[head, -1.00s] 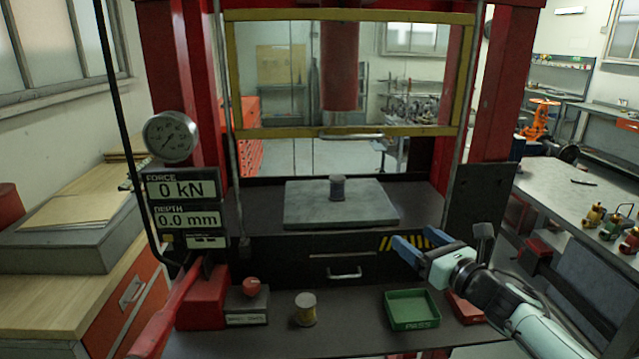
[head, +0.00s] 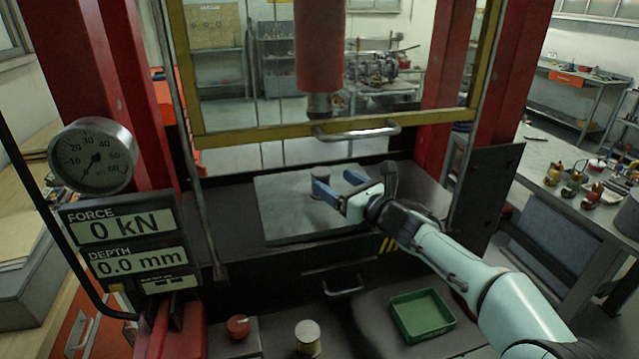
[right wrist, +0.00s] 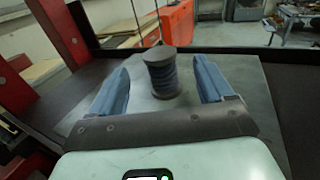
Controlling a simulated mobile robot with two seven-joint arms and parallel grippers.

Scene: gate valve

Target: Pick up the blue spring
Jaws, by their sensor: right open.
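The blue spring (right wrist: 162,75), a short upright coil with dark round ends, stands on the grey plate (head: 285,215) of the press. In the right wrist view it is between the two blue fingers, near their tips, with a gap on each side. My right gripper (head: 336,183) is open and low over the plate. In the head view its fingers mostly hide the spring. My left gripper is not in view.
The red press ram (head: 320,50) hangs above the plate, behind a yellow-framed guard (head: 280,135) with a handle. In front are a green tray (head: 423,316), a tan-topped cylinder (head: 307,338) and a red knob (head: 238,326). The force and depth display (head: 125,240) is at left.

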